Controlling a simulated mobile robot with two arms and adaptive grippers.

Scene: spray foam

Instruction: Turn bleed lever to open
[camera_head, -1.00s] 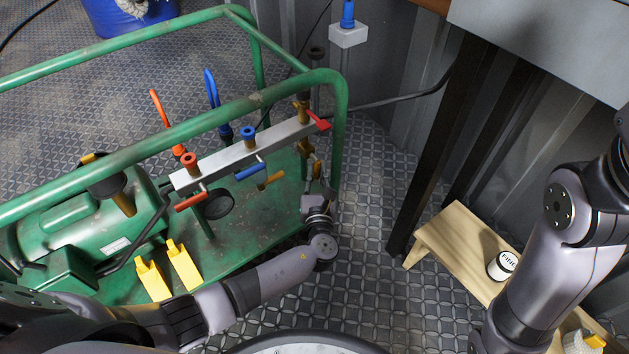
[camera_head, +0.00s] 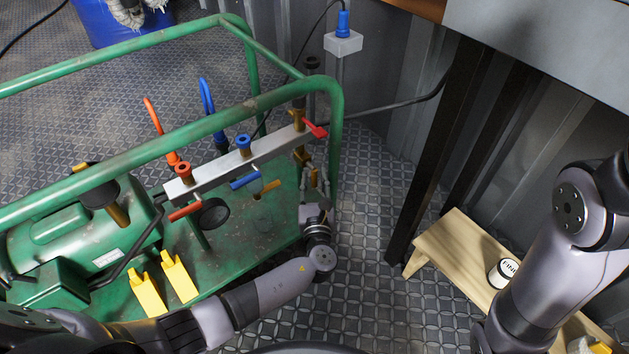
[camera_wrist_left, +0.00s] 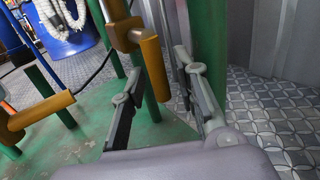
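A grey manifold bar (camera_head: 236,164) carries orange, blue and red handles. The red lever (camera_head: 316,130) sits at its right end. An orange-yellow lever (camera_wrist_left: 152,62) hangs from a brass valve body (camera_wrist_left: 122,30) in the left wrist view; I cannot tell for sure which lever is the bleed lever. My left gripper (camera_head: 310,184) is below the bar's right end, beside the green frame post. In the left wrist view its two fingers (camera_wrist_left: 160,70) are apart, with the hanging lever between or just beyond their tips; contact is unclear. My right gripper is out of view.
The green tube frame (camera_head: 338,130) stands close beside my left gripper. Another orange-yellow handle (camera_head: 264,190) sticks out below the bar. The patterned floor between is clear.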

